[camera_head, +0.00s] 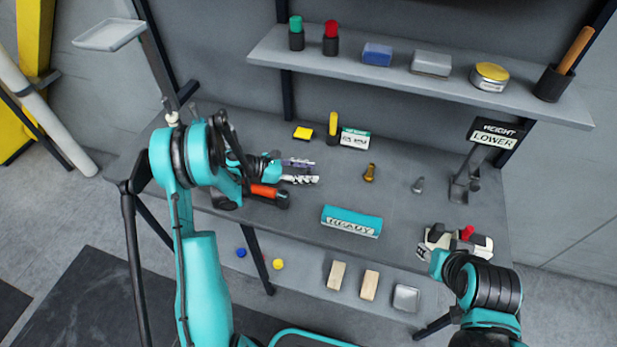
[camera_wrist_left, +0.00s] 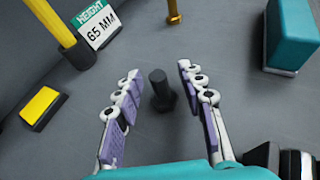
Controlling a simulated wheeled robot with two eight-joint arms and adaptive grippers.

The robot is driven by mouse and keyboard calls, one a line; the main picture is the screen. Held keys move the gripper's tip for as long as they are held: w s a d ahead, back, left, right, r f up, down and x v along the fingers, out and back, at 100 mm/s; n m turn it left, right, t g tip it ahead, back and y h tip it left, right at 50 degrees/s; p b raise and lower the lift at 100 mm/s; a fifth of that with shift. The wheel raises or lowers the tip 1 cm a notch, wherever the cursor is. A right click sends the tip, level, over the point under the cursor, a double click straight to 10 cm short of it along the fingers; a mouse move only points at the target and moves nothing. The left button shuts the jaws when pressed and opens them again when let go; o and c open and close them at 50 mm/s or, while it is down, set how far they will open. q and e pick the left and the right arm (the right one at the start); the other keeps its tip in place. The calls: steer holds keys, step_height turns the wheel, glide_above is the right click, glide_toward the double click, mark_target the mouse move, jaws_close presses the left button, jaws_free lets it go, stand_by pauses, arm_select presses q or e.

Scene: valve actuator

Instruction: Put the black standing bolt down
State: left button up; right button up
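The black standing bolt (camera_wrist_left: 160,92) is upright in the left wrist view, between the two fingers of my left gripper (camera_wrist_left: 160,105). There is a visible gap on each side of it. The gripper is open, and neither finger touches the bolt. In the head view my left gripper (camera_head: 304,172) is low over the left-middle of the bench (camera_head: 330,190); I cannot make out the black bolt there. My right arm reaches the bench's front right, where its gripper (camera_head: 440,248) is by pale parts with a red piece (camera_head: 467,232); its finger state is unclear.
A brass bolt (camera_head: 370,173) and a grey bolt (camera_head: 418,185) stand right of my left gripper. A teal READY block (camera_head: 351,221) lies in front. A yellow post (camera_head: 333,125) and a height card (camera_head: 355,139) stand behind. An orange-handled item (camera_head: 265,191) is beside the gripper.

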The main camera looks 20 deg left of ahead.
arm_select(q)
steer(key=shift+w+d+f, duration=0.15)
steer(key=shift+w+d, duration=0.05)
steer(key=shift+d, duration=0.1)
steer(key=shift+a, duration=0.1)
steer(key=shift+c, duration=0.3)
jaws_close()
steer(key=shift+r, duration=0.2)
steer(key=shift+r, duration=0.25)
steer(key=r, duration=0.1)
steer(key=r+p, duration=0.1)
steer(key=r, duration=0.2)
steer(key=shift+s+d+p, duration=0.15)
steer(key=shift+d+p, duration=0.15)
steer(key=shift+d, duration=0.05)
steer(key=s+d+r+p, duration=0.1)
steer(key=s+d+r, duration=0.2)
steer(key=d+r, duration=0.3)
steer(key=shift+d+p, duration=0.3)
steer(key=shift+d, duration=1.95)
